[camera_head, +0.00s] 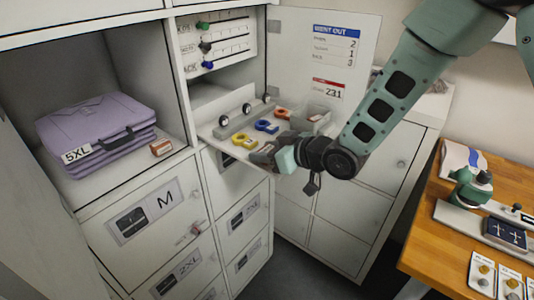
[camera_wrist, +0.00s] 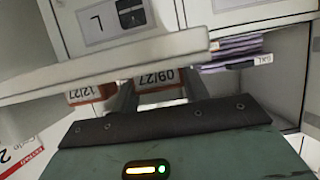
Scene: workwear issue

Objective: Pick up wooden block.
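In the wrist view, two orange-brown labelled blocks show beyond a pale panel edge: one reads 12/27 (camera_wrist: 86,95) and one reads 09/27 (camera_wrist: 160,77). My gripper (camera_head: 263,157) is by the front of the pulled-out tray, right of and apart from the block. In the wrist view, its two fingers (camera_wrist: 160,92) stand apart with nothing held between them.
The white tray (camera_head: 215,129) holds coloured rings and sticks out close to my gripper. An open cabinet door (camera_head: 350,30) stands behind it. A wooden table (camera_head: 440,250) with equipment is at the right.

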